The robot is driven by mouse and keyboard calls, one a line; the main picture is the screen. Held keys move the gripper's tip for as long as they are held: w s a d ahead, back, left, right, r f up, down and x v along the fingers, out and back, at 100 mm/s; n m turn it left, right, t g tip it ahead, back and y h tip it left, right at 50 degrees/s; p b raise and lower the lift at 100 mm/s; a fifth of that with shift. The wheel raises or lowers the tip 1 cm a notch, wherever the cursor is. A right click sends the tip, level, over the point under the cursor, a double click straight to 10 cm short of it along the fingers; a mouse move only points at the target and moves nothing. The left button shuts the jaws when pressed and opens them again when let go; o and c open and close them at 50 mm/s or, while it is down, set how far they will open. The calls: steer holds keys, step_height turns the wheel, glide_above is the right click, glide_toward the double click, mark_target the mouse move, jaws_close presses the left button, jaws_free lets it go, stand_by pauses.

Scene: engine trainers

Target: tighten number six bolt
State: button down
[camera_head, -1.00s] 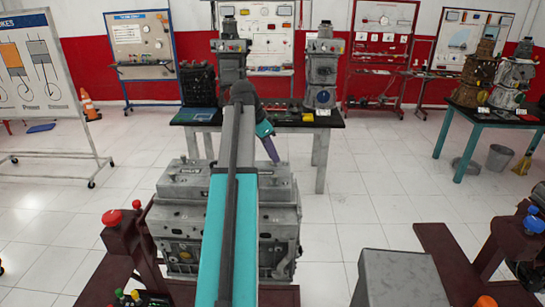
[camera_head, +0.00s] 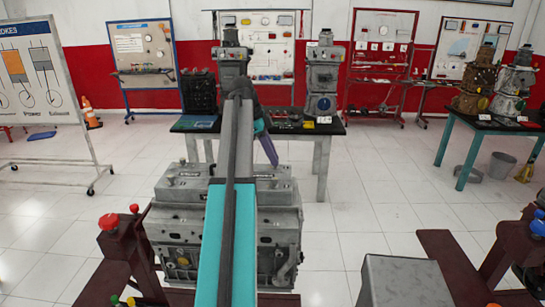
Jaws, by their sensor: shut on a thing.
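A grey engine block (camera_head: 278,223) stands in the middle, directly in front of me. Its cylinder head (camera_head: 181,192) shows on the left, and more of it shows on the right. Small dark bolt heads on top are too small to number, so I cannot pick out number six. My teal arm runs up the middle over the engine and covers its centre. Beyond the elbow, a teal and purple part of my arm slopes down to the engine's back right top edge. My gripper and whatever it holds are hidden from this view.
A dark red stand (camera_head: 125,262) with a red button (camera_head: 108,221) is at the left. A grey box (camera_head: 403,283) is at the lower right. Behind the engine, a black-topped table (camera_head: 333,128) carries other engines. White tiled floor (camera_head: 365,210) is open at the right.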

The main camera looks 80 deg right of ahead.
steer(key=c, duration=1.7)
jaws_free()
